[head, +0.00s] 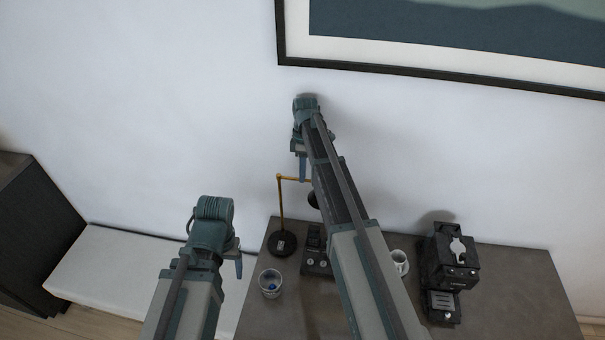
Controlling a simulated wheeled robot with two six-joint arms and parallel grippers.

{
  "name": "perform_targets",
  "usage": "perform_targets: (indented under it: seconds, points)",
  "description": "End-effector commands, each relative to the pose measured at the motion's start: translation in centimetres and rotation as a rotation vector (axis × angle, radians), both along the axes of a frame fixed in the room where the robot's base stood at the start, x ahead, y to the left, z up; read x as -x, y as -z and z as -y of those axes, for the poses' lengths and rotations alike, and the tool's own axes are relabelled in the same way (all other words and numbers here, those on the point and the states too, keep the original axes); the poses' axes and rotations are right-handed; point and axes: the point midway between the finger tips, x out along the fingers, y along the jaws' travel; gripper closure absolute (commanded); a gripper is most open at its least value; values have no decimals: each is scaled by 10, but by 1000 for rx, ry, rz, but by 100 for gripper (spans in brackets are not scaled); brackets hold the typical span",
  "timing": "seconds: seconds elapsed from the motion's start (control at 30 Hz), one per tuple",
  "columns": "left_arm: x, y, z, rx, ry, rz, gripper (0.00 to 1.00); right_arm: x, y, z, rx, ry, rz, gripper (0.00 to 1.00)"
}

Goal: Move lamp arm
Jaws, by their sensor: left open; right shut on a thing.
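The lamp has a thin brass pole and a horizontal brass arm (292,178), with a round black base (283,244) on the vanity top. A dark rounded part, likely the lamp head, shows at the arm's right end, mostly hidden behind my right arm. My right gripper (303,176) reaches down from above and is shut on the lamp arm. The exact grip is small and partly covered. My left gripper (239,267) is open and empty, held low at the left, apart from the lamp.
The dark vanity top (510,300) holds a glass (270,283) with something blue, a black device (315,262), a white cup (400,261) and a black coffee machine (450,270). A white bench (110,275) stands left. A framed picture (440,75) hangs above.

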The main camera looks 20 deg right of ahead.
Motion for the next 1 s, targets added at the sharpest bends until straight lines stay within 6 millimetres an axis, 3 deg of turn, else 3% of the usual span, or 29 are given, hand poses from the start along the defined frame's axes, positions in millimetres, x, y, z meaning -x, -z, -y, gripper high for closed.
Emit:
perform_targets:
  seconds: [0.27, 0.3, 0.47, 0.8, 1.0]
  points:
    - [0, 0, 0, 0, 0, 0, 26, -2, 0, 1, 2, -1, 3, 100]
    - [0, 0, 0, 0, 0, 0, 26, -2, 0, 1, 2, -1, 3, 83]
    - [0, 0, 0, 0, 0, 0, 26, -2, 0, 1, 2, -1, 3, 56]
    - [0, -2, 0, 0, 0, 0, 26, -1, -1, 1, 1, 0, 2, 56]
    - [0, -12, 0, 0, 0, 0, 26, -3, -12, 1, 1, 0, 2, 56]
